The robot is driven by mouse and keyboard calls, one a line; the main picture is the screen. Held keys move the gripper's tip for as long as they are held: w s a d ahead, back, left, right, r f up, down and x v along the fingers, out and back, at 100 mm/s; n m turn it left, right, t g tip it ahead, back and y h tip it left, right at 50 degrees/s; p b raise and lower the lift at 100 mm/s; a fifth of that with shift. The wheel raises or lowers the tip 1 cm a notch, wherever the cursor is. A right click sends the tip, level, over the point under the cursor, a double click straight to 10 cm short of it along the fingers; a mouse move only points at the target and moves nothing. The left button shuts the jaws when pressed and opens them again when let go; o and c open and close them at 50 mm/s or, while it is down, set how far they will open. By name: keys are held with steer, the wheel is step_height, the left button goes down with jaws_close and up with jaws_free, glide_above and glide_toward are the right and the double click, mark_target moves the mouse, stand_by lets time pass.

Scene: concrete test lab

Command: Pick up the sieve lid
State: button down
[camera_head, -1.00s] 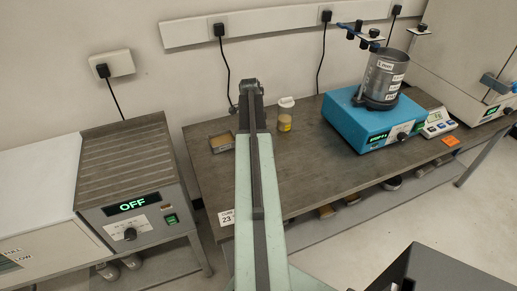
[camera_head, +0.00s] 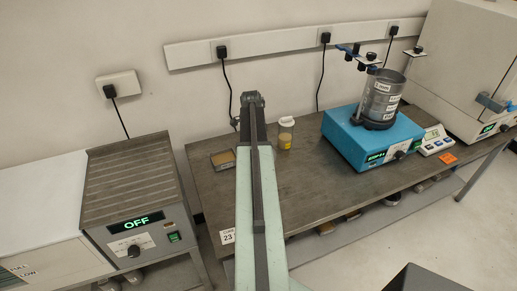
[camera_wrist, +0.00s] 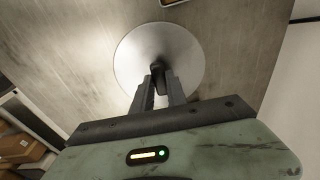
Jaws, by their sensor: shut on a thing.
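The sieve lid (camera_wrist: 133,58) is a round, shiny metal disc with a dark knob at its middle, seen in the wrist view. My gripper (camera_wrist: 157,74) is shut on that knob, its two dark fingers close together. The lid lies over a worn grey-brown tabletop (camera_wrist: 85,75); I cannot tell whether it touches it. In the head view the end of my arm (camera_head: 252,99) is above the back left of the bench, and the lid is hidden there.
A capped jar (camera_head: 285,133) and a small open box (camera_head: 223,159) stand on the bench (camera_head: 310,185) beside my arm. A scale (camera_head: 435,140) is right of the shaker. A hotplate (camera_head: 130,195) reading OFF stands left. The bench front middle is clear.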

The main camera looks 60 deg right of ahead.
steer(key=s+a, duration=0.2)
steer(key=s, duration=0.5)
steer(key=s+a+r, duration=0.1)
steer(key=s+a, duration=0.2)
steer(key=s, duration=0.5)
steer(key=shift+r+p, duration=0.15)
steer(key=shift+p, duration=0.3)
steer(key=shift+a, duration=0.15)
